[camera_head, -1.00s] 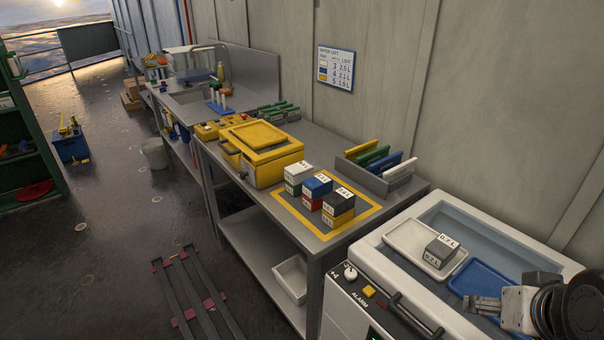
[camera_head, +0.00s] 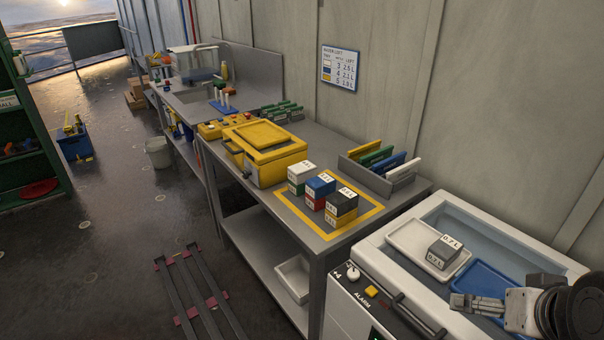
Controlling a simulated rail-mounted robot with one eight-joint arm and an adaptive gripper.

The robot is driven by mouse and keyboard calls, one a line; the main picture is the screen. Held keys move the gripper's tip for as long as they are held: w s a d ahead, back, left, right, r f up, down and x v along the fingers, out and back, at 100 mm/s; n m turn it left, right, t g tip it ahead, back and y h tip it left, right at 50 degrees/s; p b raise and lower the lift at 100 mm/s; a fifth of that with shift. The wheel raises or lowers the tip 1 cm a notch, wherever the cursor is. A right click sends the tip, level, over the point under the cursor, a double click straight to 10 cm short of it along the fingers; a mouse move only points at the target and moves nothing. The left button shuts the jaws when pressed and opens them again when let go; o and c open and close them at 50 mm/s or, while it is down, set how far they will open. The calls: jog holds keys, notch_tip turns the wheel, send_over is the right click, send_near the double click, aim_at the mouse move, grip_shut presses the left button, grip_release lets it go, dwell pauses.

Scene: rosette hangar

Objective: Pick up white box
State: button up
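A white box (camera_head: 301,171) with a label on its top sits on a green box (camera_head: 297,187) at the back left of the yellow-outlined square on the grey bench. To its right a blue box (camera_head: 320,186) sits on a red one (camera_head: 315,201), and a dark grey box (camera_head: 342,201) sits on a yellow one (camera_head: 340,219). My gripper (camera_head: 460,304) is at the lower right, over the cooler by the blue tray, well apart from the white box. It is seen small and from the side, so its opening is unclear.
The open white cooler (camera_head: 350,250) holds a white tray (camera_head: 401,232) with a grey box (camera_head: 443,250) on it, and a blue tray (camera_head: 480,279). A rack (camera_head: 368,178) of coloured plates stands behind the stacks. A yellow case (camera_head: 272,172) stands to their left.

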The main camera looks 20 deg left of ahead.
jog(key=w+a+r+n+g+y+p, duration=0.15)
jog(key=w+a+r, duration=0.3)
jog(key=w, duration=0.55)
jog(key=w+a+r+n, duration=0.2)
jog(key=w+a+r, duration=0.3)
jog(key=w, duration=0.5)
jog(key=w+a+r+n+g+y, duration=0.1)
jog(key=w+a+r+n, duration=0.1)
jog(key=w+a+r, duration=0.5)
jog(key=n+g+y+p, duration=0.1)
jog(key=n+g+p, duration=0.1)
jog(key=n, duration=0.3)
send_over(303, 167)
jog(key=s+d, duration=0.1)
notch_tip(303, 167, down, 25)
jog(key=shift+s+f, duration=0.1)
jog(key=shift+f, duration=0.05)
jog(key=shift+d+p+x, duration=0.2)
jog(key=shift+p+x, duration=0.45)
jog(key=shift+x, duration=2.4)
